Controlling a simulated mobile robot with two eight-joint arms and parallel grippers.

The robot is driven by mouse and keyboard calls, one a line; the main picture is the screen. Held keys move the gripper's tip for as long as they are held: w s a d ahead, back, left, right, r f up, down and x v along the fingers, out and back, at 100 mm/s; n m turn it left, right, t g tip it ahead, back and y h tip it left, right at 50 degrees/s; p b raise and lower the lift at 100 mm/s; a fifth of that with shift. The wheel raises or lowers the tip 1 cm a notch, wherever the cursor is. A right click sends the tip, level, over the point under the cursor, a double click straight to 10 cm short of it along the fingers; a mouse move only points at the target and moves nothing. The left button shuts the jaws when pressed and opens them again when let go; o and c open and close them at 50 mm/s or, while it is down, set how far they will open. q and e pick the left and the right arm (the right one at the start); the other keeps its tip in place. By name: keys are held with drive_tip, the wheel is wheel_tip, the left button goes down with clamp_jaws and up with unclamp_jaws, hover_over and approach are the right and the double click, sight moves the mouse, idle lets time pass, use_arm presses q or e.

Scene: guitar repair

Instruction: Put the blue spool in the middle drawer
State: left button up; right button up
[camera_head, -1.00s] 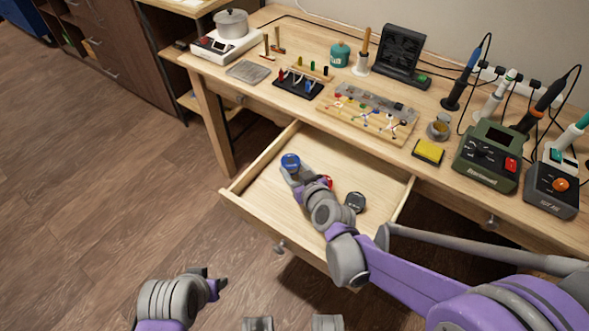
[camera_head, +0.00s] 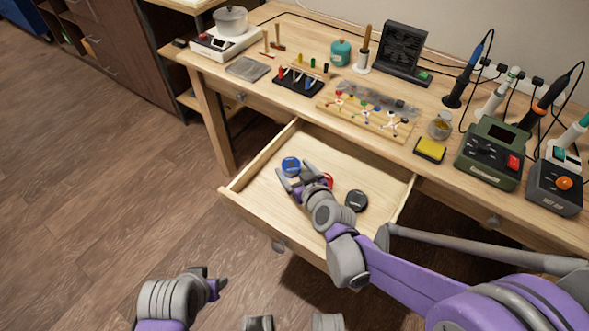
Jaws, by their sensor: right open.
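The blue spool (camera_head: 291,166) lies in the open middle drawer (camera_head: 258,192), towards its left side. My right gripper (camera_head: 291,177) is open, its fingers just in front of the blue spool. I cannot tell whether a finger still touches it. A red spool (camera_head: 328,180) is in the drawer, partly hidden behind my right gripper and wrist. A black spool (camera_head: 357,201) lies to the right in the drawer. My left gripper (camera_head: 213,280) is low at the front, outside the drawer, and looks open and empty.
The workbench (camera_head: 290,110) above the drawer holds a tool rack, a board of small parts, a yellow sponge (camera_head: 430,150) and soldering stations (camera_head: 490,150). The drawer's back and left floor are clear. My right arm crosses the drawer's front right.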

drive_tip(key=shift+r+p, duration=0.3)
drive_tip(key=shift+r, duration=0.2)
drive_tip(key=p+v, duration=0.2)
drive_tip(key=v, duration=0.9)
drive_tip(key=shift+w+r+p, duration=0.1)
drive_tip(key=shift+p, duration=0.25)
drive_tip(key=shift+s+d+r, duration=0.15)
drive_tip(key=shift+s+d, duration=0.05)
drive_tip(key=shift+s, duration=0.3)
drive_tip(key=shift+s, duration=0.1)
